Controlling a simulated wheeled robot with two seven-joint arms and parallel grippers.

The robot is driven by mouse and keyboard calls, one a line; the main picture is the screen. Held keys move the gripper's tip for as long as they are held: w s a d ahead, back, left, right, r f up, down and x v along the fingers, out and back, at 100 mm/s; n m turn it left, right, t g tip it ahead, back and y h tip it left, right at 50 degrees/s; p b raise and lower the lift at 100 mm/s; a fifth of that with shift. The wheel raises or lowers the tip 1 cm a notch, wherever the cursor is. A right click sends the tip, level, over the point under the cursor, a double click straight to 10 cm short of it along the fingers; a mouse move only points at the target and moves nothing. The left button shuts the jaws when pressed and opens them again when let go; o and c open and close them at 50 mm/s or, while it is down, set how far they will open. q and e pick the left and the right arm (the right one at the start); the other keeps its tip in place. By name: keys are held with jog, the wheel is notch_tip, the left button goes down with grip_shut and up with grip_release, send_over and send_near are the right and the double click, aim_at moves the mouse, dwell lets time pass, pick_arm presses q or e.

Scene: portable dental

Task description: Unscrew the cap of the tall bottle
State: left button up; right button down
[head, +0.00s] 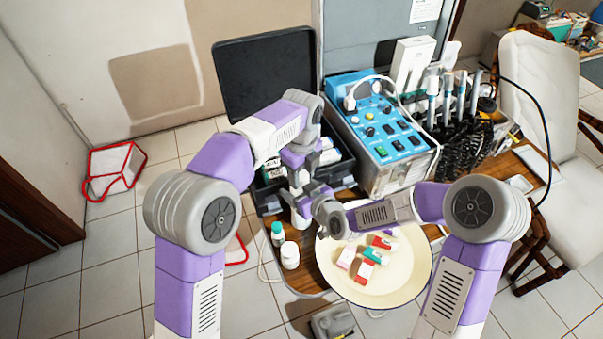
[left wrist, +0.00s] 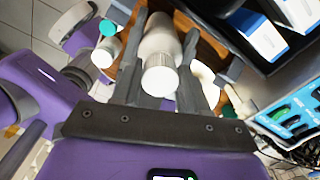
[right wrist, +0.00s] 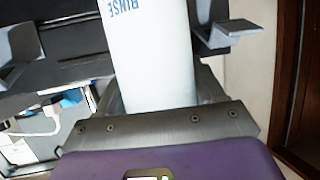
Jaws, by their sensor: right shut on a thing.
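The tall bottle (head: 301,216) is white and stands upright at the left of the work surface, partly hidden by my arms. In the right wrist view its body (right wrist: 150,55) fills the space between my right fingers, with blue lettering "RINSE". My right gripper (head: 314,204) is shut on the bottle's body from the side. The ribbed white cap (left wrist: 159,79) shows in the left wrist view, above the bottle's shoulder (left wrist: 160,38). My left gripper (left wrist: 158,85) is open, with one finger on each side of the cap. Whether a finger touches it I cannot tell.
A green-capped bottle (head: 277,236) and a white jar (head: 290,256) stand left of the tall bottle. A round cream tray (head: 395,289) with small boxes is to the right. Behind are an open black case (head: 262,70) and a blue-topped dental unit (head: 385,130).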

pick_arm(q)
jog(key=o, duration=0.3)
jog(key=shift+r, duration=3.9)
jog(key=shift+c, duration=0.4)
jog(key=shift+f, duration=3.95)
jog(key=c, duration=0.9)
jog(key=o, duration=1)
